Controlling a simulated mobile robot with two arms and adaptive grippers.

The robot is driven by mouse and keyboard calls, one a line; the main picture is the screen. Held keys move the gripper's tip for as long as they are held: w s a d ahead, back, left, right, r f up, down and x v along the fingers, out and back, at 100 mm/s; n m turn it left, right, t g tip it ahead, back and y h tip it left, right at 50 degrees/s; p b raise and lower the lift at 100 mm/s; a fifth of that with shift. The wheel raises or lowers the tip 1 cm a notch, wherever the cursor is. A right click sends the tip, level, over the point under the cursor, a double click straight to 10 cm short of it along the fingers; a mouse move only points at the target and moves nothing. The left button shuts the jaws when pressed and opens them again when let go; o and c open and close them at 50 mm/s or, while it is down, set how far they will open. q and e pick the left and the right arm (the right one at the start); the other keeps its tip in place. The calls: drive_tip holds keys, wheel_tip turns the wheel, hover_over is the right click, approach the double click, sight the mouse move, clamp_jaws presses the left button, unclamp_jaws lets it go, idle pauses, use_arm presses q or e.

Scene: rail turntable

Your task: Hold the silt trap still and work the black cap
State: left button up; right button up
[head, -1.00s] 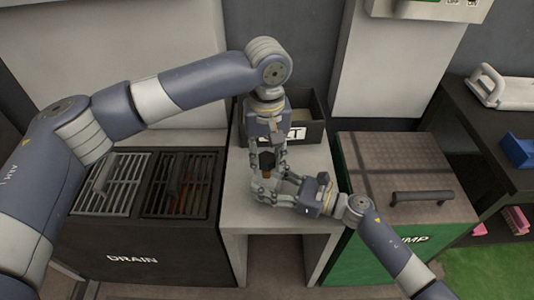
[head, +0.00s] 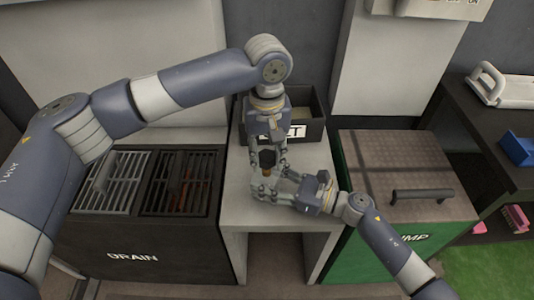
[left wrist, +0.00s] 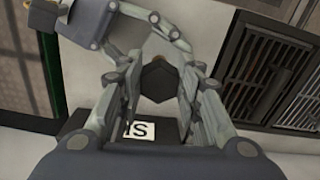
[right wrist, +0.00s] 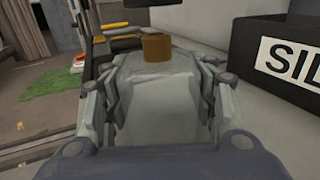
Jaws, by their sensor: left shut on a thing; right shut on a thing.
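The silt trap (right wrist: 155,95) is a grey body with a brown neck (right wrist: 155,48) on top. It stands between the fingers of my right gripper (head: 268,188), which is shut on it above the grey bench. In the head view the fingers hide most of the body. The black cap (left wrist: 158,80) is dark and faceted and sits between the fingers of my left gripper (head: 267,157), which is shut on it from above. In the right wrist view the cap (right wrist: 136,3) shows at the top edge, with a visible gap above the brown neck.
A dark open box (head: 315,130) with a white, partly hidden label stands on the bench behind the grippers. A black drain unit (head: 120,235) with two grates is at left. A green pump cabinet (head: 365,245) is at right. The bench front (head: 280,215) is clear.

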use_arm(q)
drive_tip(key=shift+f, duration=1.8)
idle(1.3)
drive_tip(key=shift+o, duration=0.9)
drive_tip(key=c, duration=0.3)
drive_tip(key=m, duration=0.6)
drive_tip(key=shift+a, duration=0.25)
drive_tip(key=m, duration=0.5)
drive_tip(key=shift+w+a+m, duration=0.2)
drive_tip(key=shift+m, duration=0.2)
drive_tip(key=shift+m, duration=0.4)
